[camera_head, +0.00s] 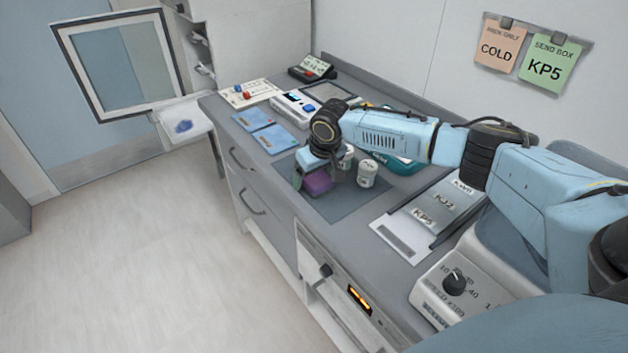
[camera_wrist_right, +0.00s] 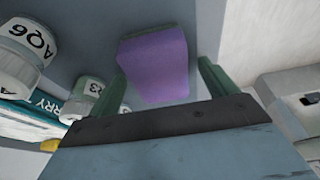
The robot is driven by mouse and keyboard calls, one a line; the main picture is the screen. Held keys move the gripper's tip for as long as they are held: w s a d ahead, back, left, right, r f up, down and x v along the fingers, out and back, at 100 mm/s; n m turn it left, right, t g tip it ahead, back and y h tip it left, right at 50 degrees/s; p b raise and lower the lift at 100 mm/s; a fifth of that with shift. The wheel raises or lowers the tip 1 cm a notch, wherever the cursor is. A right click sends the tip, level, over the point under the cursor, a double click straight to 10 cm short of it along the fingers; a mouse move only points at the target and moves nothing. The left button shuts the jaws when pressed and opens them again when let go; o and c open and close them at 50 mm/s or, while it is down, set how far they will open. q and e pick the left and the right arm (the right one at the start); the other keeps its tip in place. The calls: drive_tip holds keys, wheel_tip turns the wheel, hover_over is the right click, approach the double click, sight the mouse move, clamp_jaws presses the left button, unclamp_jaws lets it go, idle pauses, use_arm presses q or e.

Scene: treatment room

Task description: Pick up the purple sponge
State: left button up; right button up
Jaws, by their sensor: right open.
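The purple sponge (camera_head: 318,182) lies on the dark mat (camera_head: 345,204) on the counter, partly hidden by my right gripper in the head view. In the right wrist view the sponge (camera_wrist_right: 157,66) shows as a purple block just beyond and between the two green fingers. My right gripper (camera_wrist_right: 165,88) is open, one finger on each side of the sponge's near end. I cannot tell whether either finger touches it. In the head view my right gripper (camera_head: 311,166) is over the sponge, its fingers mostly hidden. My left gripper is not in view.
White jars stand close beside the sponge, one (camera_head: 367,173) to its right; a jar marked AQ6 (camera_wrist_right: 28,48) shows in the wrist view. A teal box (camera_head: 402,165) is behind them. Blue cards (camera_head: 254,119) and a device (camera_head: 297,108) lie at the left. A labelled tray (camera_head: 425,215) is at the right.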

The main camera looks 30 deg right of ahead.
sight(315, 176)
drive_tip(key=shift+f+p, duration=0.2)
drive_tip(key=shift+p, duration=0.2)
idle(0.7)
drive_tip(key=c, duration=1.1)
drive_tip(key=shift+o, duration=0.2)
drive_tip(key=shift+r+b, duration=0.1)
drive_tip(key=shift+b, duration=0.25)
wheel_tip(315, 176, up, 10)
drive_tip(key=p, duration=0.1)
drive_tip(key=shift+r, duration=0.2)
